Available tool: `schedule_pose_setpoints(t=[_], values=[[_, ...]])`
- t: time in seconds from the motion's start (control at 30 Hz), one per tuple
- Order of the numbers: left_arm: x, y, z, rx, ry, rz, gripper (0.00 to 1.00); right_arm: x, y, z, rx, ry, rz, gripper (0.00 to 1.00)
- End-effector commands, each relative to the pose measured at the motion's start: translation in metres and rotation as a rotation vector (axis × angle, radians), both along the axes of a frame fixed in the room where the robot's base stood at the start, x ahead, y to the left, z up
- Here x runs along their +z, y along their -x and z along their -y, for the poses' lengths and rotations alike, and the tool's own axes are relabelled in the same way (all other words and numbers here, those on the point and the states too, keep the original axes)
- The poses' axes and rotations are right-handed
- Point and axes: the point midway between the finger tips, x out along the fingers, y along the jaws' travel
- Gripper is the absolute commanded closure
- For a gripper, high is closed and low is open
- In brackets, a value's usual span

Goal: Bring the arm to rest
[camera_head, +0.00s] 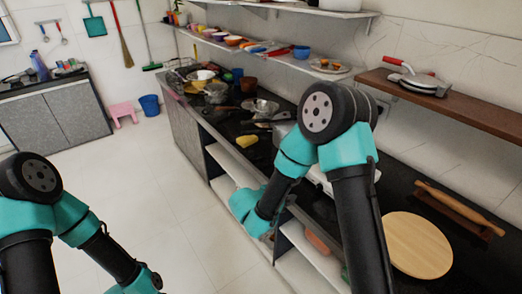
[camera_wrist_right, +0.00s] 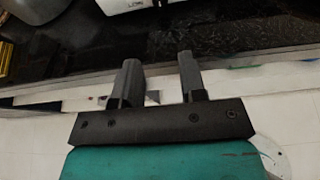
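My right gripper (camera_wrist_right: 158,78) shows in the right wrist view with its two dark fingers apart and nothing between them. It is in front of the black counter's edge, over the pale floor. In the head view my right forearm reaches down and left from its elbow beside the counter, and its wrist covers part of the shelves below. My left arm comes in at the lower left of the head view, and its gripper is outside the frame. No clay waterpot can be made out in either view.
The black counter (camera_head: 228,122) holds bowls, a yellow item (camera_head: 248,141), a round wooden board (camera_head: 417,246) and a rolling pin (camera_head: 458,208). Open shelves (camera_head: 232,164) lie below it. A pink stool (camera_head: 122,110) and blue bucket (camera_head: 149,105) stand farther back. The left floor is clear.

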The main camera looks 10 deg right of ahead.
Motion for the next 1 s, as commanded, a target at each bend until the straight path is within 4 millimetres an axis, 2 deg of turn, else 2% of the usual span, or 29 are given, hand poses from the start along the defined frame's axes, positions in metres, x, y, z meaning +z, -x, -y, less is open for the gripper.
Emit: schedule_pose_setpoints(t=[0.13,0.27,0.37,0.5,0.7,0.8,1.0], values=[[0.0,0.0,0.0,0.0,0.0,0.0,0.38,-0.007,0.005,0.004,-0.024,-0.023,-0.02,0.62],[0.0,0.0,0.0,0.0,0.0,0.0,0.38,-0.033,0.024,0.014,-0.111,-0.111,-0.09,0.62],[0.0,0.0,0.0,0.0,0.0,0.0,0.38,-0.064,0.051,0.023,-0.235,-0.23,-0.166,0.62],[0.0,0.0,0.0,0.0,0.0,0.0,0.38,-0.108,0.099,0.027,-0.465,-0.434,-0.26,0.62],[0.0,0.0,0.0,0.0,0.0,0.0,0.38,-0.153,0.159,0.012,-0.826,-0.728,-0.3,0.62],[0.0,0.0,0.0,0.0,0.0,0.0,0.38,-0.168,0.181,-0.001,-1.012,-0.866,-0.276,0.62],[0.0,0.0,0.0,0.0,0.0,0.0,0.38,-0.19,0.203,-0.025,-1.386,-1.11,-0.127,0.62]])
